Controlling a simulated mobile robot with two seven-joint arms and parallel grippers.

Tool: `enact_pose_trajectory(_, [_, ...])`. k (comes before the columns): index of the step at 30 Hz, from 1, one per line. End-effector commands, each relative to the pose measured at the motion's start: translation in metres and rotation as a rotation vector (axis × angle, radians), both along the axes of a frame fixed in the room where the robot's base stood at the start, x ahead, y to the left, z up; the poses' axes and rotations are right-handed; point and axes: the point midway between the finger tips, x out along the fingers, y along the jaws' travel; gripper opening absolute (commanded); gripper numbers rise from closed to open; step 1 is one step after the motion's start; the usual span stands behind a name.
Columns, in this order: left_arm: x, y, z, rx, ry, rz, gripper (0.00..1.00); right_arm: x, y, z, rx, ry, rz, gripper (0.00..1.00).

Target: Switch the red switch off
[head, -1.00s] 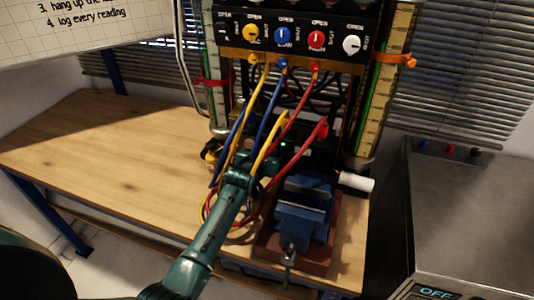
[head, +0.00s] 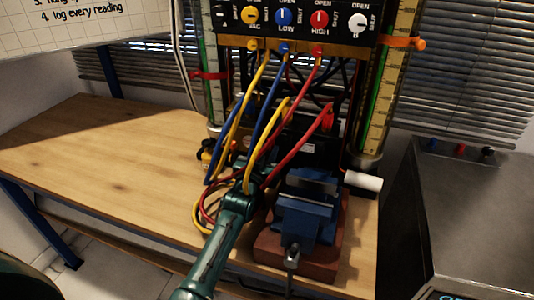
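A red knob (head: 319,19) sits on the black panel at the top of the rig, between a blue knob (head: 284,17) and a white knob (head: 358,22). No separate switch can be made out clearly as the red switch. My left arm comes in from the lower left, and its wrist stands low in front of the rig, among the hoses and left of the vise. My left gripper (head: 250,170) is dark and mostly hidden by the hoses, so its fingers cannot be made out. It is well below the red knob. My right gripper is not in view.
Yellow, blue and red hoses (head: 296,115) hang from the panel around my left wrist. A blue vise (head: 307,205) stands on the bench (head: 110,150) to the right. A grey cabinet (head: 470,215) with small knobs is at far right. The bench's left side is clear.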

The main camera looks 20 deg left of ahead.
Motion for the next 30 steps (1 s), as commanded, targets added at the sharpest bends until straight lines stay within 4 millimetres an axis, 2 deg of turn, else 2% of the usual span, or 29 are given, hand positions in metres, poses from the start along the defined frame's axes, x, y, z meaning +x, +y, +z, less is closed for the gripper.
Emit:
enact_pose_trajectory(1, [0.000, 0.000, 0.000, 0.000, 0.001, 0.000, 0.29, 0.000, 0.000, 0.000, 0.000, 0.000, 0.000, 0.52])
enact_pose_trajectory(6, [0.000, 0.000, 0.000, 0.000, 0.001, 0.000, 0.42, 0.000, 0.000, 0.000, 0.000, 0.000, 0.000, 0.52])
enact_pose_trajectory(13, [-0.001, 0.000, 0.000, 0.000, 0.001, 0.000, 0.42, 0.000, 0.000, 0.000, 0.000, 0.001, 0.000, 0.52])
enact_pose_trajectory(17, [-0.010, 0.001, -0.002, 0.000, 0.002, 0.000, 0.42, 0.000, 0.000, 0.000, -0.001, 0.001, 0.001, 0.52])
enact_pose_trajectory(20, [-0.025, 0.001, -0.002, 0.000, 0.002, 0.000, 0.42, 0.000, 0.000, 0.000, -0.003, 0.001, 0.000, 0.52])
enact_pose_trajectory(30, [-0.100, 0.003, -0.006, -0.001, 0.003, -0.001, 0.42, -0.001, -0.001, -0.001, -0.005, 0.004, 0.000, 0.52])
